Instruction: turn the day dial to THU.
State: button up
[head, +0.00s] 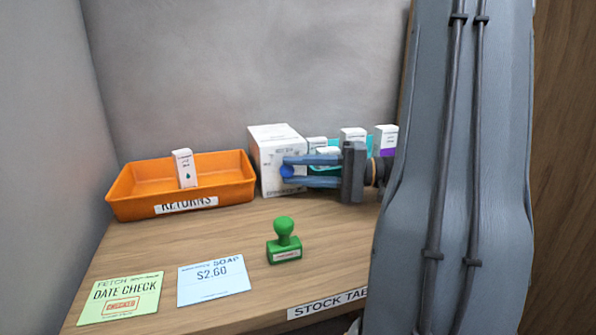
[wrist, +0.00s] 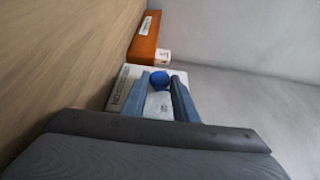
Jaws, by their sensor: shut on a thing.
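The day dial appears to be the round blue knob (head: 287,172) on the front of a white box (head: 274,143) at the back of the counter. My gripper (head: 291,166) reaches in from the right, with its two blue fingers shut on the knob. In the wrist view the knob (wrist: 160,80) sits between the fingertips (wrist: 160,82), with the white box (wrist: 124,82) behind it. The print on the box is too small to read, and the fingers cover part of its face. I cannot tell which day the dial points to.
An orange returns tray (head: 235,182) holding a small white carton (head: 185,168) stands left of the box. Small cartons (head: 385,139) stand behind my gripper. A green stamp (head: 284,242), a green card (head: 121,297) and a blue price card (head: 214,280) lie in front.

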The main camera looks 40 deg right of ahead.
dwell(0.4)
jog(key=o, duration=1)
jog(key=shift+a, duration=0.1)
